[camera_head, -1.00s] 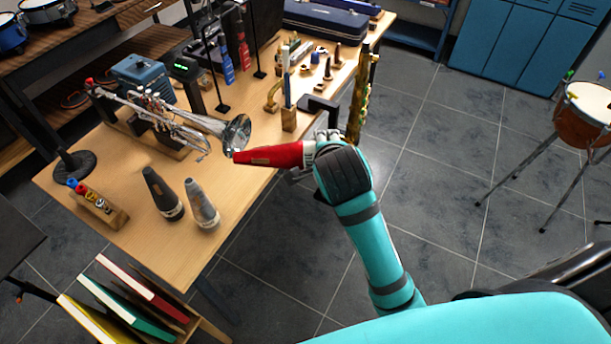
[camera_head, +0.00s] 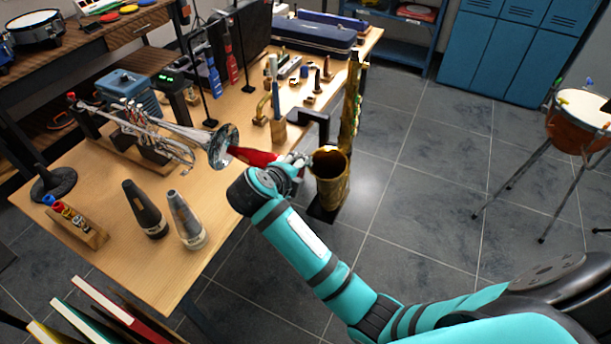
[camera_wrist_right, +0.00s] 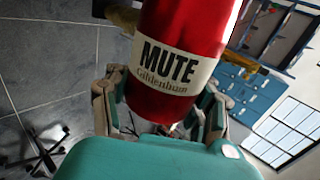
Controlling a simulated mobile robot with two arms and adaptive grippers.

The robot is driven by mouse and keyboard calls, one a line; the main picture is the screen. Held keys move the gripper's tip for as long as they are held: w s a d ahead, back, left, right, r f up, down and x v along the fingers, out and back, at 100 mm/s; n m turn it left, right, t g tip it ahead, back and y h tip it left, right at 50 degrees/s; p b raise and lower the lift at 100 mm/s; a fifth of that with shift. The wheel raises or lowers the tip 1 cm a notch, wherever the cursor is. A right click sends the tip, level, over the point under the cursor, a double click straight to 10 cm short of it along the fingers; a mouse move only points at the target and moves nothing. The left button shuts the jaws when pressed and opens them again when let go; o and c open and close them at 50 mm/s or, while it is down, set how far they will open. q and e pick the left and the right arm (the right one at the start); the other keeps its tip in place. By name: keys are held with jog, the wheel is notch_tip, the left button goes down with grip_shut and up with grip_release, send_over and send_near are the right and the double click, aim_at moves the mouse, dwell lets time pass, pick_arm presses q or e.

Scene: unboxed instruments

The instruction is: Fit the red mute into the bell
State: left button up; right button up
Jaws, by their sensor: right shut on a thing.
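The silver trumpet (camera_head: 160,125) lies across a dark stand on the wooden table, with its bell (camera_head: 221,147) facing right. The red mute (camera_head: 254,156) is level with the bell, its narrow end at the bell's opening. I cannot tell whether that end is inside the bell or just in front of it. My right gripper (camera_head: 290,160) is shut on the wide end of the mute. In the right wrist view the red mute (camera_wrist_right: 180,35), with its white "MUTE" label, sits between the two fingers; its far end is out of frame. My left gripper is not in view.
A black mute (camera_head: 145,208) and a grey mute (camera_head: 187,220) stand at the table's front. A brass saxophone (camera_head: 331,180) stands close to the right of my gripper. A mouthpiece block (camera_head: 80,228) sits at the left front.

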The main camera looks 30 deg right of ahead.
aim_at(247, 154)
jog(key=shift+w+a, duration=0.4)
jog(key=shift+w, duration=0.1)
jog(key=shift+w+a+b, duration=0.4)
jog(key=shift+w+a, duration=0.15)
jog(key=shift+w, duration=0.15)
jog(key=shift+w+a+b, duration=0.55)
jog(key=shift+w+a, duration=0.55)
jog(key=shift+w, duration=0.3)
jog(key=shift+w+a+f+b, duration=0.1)
jog(key=shift+w+a+b, duration=0.3)
jog(key=shift+b, duration=0.2)
jog(key=shift+w+a+b, duration=0.6)
jog(key=shift+w+b, duration=0.2)
jog(key=shift+w+a+b, duration=0.55)
jog(key=shift+w+b, duration=0.25)
pick_arm(q)
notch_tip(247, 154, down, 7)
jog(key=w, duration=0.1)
jog(key=shift+b, duration=0.35)
pick_arm(e)
jog(key=shift+w+a, duration=0.3)
jog(key=shift+w, duration=0.1)
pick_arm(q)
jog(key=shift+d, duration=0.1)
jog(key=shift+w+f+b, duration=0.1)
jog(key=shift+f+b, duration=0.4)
pick_arm(e)
jog(key=shift+w+a, duration=0.3)
jog(key=shift+w, duration=0.05)
